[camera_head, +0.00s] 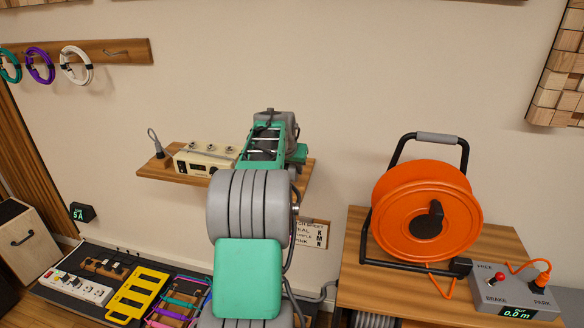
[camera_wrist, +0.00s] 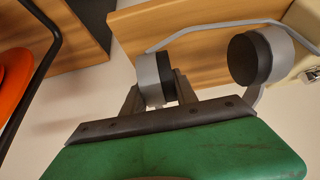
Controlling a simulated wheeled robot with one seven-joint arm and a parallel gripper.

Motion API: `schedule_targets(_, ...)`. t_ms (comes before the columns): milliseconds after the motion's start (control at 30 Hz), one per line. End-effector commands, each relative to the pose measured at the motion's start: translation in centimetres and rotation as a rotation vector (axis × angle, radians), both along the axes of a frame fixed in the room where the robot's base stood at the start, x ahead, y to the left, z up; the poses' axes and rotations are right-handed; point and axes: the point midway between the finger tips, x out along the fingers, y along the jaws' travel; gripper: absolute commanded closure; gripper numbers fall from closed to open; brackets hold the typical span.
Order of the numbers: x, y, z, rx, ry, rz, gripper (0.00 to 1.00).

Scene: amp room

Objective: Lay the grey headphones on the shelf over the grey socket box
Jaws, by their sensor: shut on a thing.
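The grey headphones show in the wrist view, with a thin grey band (camera_wrist: 215,24) and two round cups with black pads. My gripper (camera_wrist: 158,88) is shut on the headphones at the nearer cup; the other cup hangs free to the right. The wooden shelf (camera_head: 160,171) is on the wall in the head view; its board also fills the background of the wrist view (camera_wrist: 205,58). The headphones are over or in front of this board; contact cannot be told. In the head view my arm largely hides the gripper and headphones. I cannot clearly identify the grey socket box.
A cream device with knobs (camera_head: 203,158) stands on the shelf, left of my wrist. At right, a wooden table (camera_head: 350,285) bears an orange cable reel (camera_head: 400,215) and a grey control box (camera_head: 518,290). Power strips and a yellow rack (camera_head: 138,292) lie below left.

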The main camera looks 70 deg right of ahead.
Motion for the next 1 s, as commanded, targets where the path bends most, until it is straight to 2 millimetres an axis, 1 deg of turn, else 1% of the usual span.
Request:
schedule_targets(67,0.0,0.0,0.2,-0.002,0.0,0.0,1.0)
schedule_targets(100,0.0,0.0,0.2,-0.002,0.0,0.0,0.62)
schedule_targets(367,0.0,0.0,0.1,-0.001,0.0,0.0,0.41)
schedule_targets(567,0.0,0.0,-0.1,0.002,0.001,0.001,0.4)
schedule_targets(667,0.0,0.2,0.2,0.0,0.0,0.0,0.4)
schedule_targets(767,-0.1,0.9,1.4,-0.002,-0.001,0.001,0.4)
schedule_targets(1000,-0.5,3.5,5.3,-0.003,-0.001,0.001,0.4)
